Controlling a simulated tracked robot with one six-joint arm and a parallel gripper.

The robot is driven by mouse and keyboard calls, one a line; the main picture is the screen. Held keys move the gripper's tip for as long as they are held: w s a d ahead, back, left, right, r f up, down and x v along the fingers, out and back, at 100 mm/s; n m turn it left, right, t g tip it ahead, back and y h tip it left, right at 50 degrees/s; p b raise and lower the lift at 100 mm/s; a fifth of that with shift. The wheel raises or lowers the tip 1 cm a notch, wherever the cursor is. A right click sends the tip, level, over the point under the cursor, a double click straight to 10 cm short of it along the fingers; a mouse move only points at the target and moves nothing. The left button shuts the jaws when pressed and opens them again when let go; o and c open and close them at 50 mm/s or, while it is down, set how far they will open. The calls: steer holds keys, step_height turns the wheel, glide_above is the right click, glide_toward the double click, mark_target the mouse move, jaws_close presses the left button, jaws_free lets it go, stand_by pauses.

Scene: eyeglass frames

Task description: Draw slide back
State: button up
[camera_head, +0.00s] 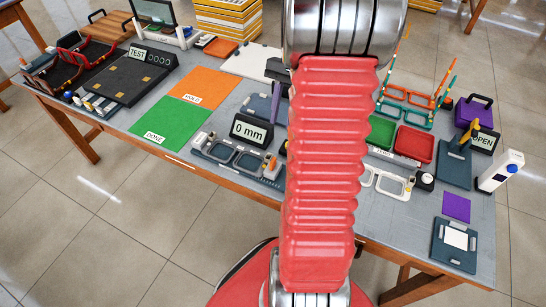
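My red ribbed arm (325,150) runs up through the middle of the picture and hides part of the table behind it. My gripper is out of view. I cannot tell for certain which part is the slide. A dark fixture (238,157) with two lens-shaped openings lies at the table's front edge, left of my arm. An orange part stands at its right end. A display (251,131) reading "0 mm" stands just behind it. At the right, a dark blue plate (454,165) with a yellow upright part sits next to a display (485,140) reading "OPEN".
The table (400,222) also carries a green "DONE" mat (170,117), an orange "HOLD" mat (200,86), a "TEST" display (152,55), a purple case (473,112), a white device (501,171) and green and red trays (414,143).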

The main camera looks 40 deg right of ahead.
mark_target(274, 160)
steer(key=x, duration=1.4)
steer(key=shift+d, duration=0.1)
steer(key=shift+c, duration=0.4)
jaws_close()
